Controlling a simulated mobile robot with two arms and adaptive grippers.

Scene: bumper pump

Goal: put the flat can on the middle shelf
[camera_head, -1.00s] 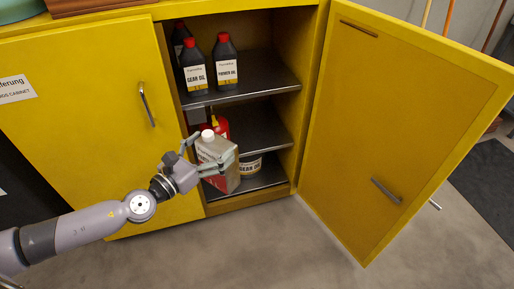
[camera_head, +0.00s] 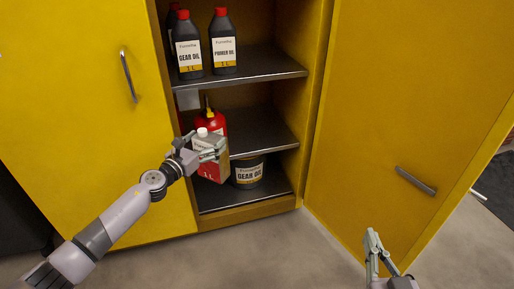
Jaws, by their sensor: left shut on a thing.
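The flat can (camera_head: 214,168) is grey and red with a white cap. My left gripper (camera_head: 207,150) is shut on it and holds it upright at the cabinet's open front, at about the height between the middle and bottom shelves. The gripper's fingers cover part of the can. The middle shelf (camera_head: 262,132) is a dark plate with bare room on its right. A red container with a yellow spout (camera_head: 213,118) is partly hidden behind the flat can. My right gripper (camera_head: 378,253) is at the lower right, in front of the open door; its jaw opening is unclear.
Dark oil bottles, including gear oil (camera_head: 187,50) and primer oil (camera_head: 223,45), stand on the top shelf. A gear oil tub (camera_head: 248,173) stands on the bottom shelf. The open yellow door (camera_head: 400,110) bounds the right side; the closed door (camera_head: 75,110) bounds the left.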

